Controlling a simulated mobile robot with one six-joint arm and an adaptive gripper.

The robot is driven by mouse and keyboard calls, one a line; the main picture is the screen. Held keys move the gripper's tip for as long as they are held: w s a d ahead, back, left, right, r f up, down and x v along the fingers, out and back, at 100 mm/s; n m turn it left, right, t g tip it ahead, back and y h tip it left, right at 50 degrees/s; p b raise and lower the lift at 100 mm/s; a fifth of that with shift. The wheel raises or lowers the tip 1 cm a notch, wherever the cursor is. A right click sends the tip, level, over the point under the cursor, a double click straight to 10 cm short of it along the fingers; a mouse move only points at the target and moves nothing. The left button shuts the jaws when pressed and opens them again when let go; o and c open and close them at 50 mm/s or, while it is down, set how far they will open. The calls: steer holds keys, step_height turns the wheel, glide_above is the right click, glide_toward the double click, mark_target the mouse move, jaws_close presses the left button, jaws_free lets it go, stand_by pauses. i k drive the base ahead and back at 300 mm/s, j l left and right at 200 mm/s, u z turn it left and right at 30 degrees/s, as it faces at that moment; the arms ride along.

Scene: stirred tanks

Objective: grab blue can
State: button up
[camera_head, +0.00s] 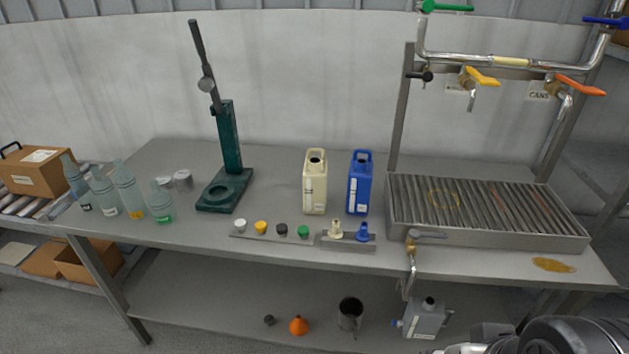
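The blue can (359,185) is a rectangular jug with a handle on top and a white label. It stands upright on the grey bench, just right of a cream can (315,183) of similar shape, with a small gap between them. Part of my arm shows at the bottom right corner, low and well apart from the blue can. My gripper's fingers cannot be made out there. Nothing visible touches the blue can.
A slatted metal drain tray (487,240) stands right of the can, under pipes with coloured valve handles. A green press (229,150) and bottles (128,188) stand left. A brown spill (553,265) lies at right.

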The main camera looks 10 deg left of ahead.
mark_target(360, 170)
steer(key=i+j+u, duration=0.15)
steer(key=i+j, duration=0.15)
steer(key=i+j+u, duration=0.15)
steer(key=i, duration=0.3)
steer(key=i+j+u, duration=0.1)
steer(key=i+j, duration=0.2)
steer(key=i+j+u, duration=0.15)
steer(key=i, duration=0.35)
steer(key=j, duration=0.2)
